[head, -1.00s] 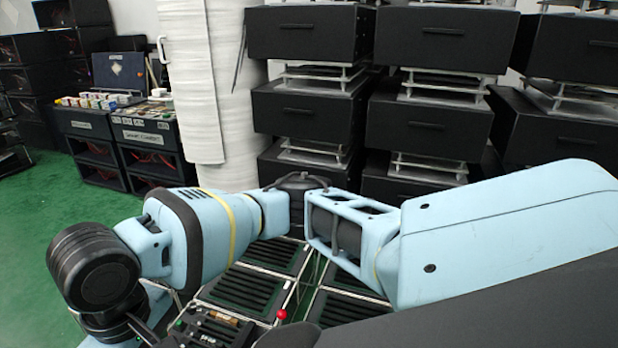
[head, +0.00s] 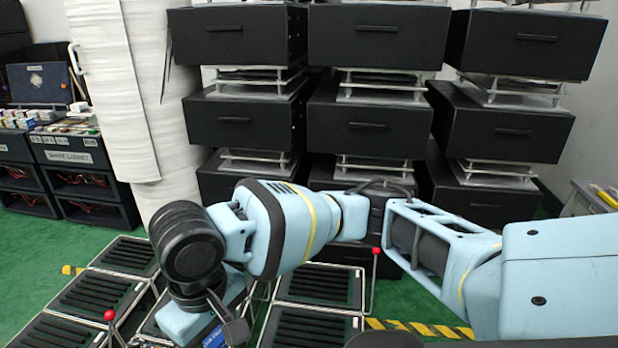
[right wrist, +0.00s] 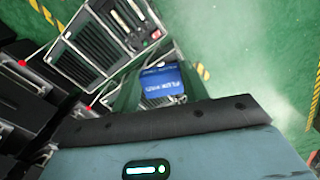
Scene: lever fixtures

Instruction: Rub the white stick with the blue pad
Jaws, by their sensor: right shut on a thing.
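The blue pad (right wrist: 162,82), with white lettering, shows in the right wrist view beyond the dark edge of my wrist. A bit of blue (head: 214,337) also shows at the bottom of the head view, below my right arm. My right gripper (right wrist: 160,92) is shut on the blue pad; its fingers are hard to make out. Pale stick-like pieces (right wrist: 128,20) lie on a slotted black fixture at the top of the right wrist view, apart from the pad. I cannot tell for sure which is the white stick. My left gripper is not in view.
Slotted black fixtures (head: 95,297) in metal frames stand on the green floor, with red-knobbed levers (head: 376,251) rising among them. Stacked black drawers (head: 375,122) fill the back. A white wrapped column (head: 115,95) stands at the left back. Yellow-black tape (head: 425,328) marks the floor.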

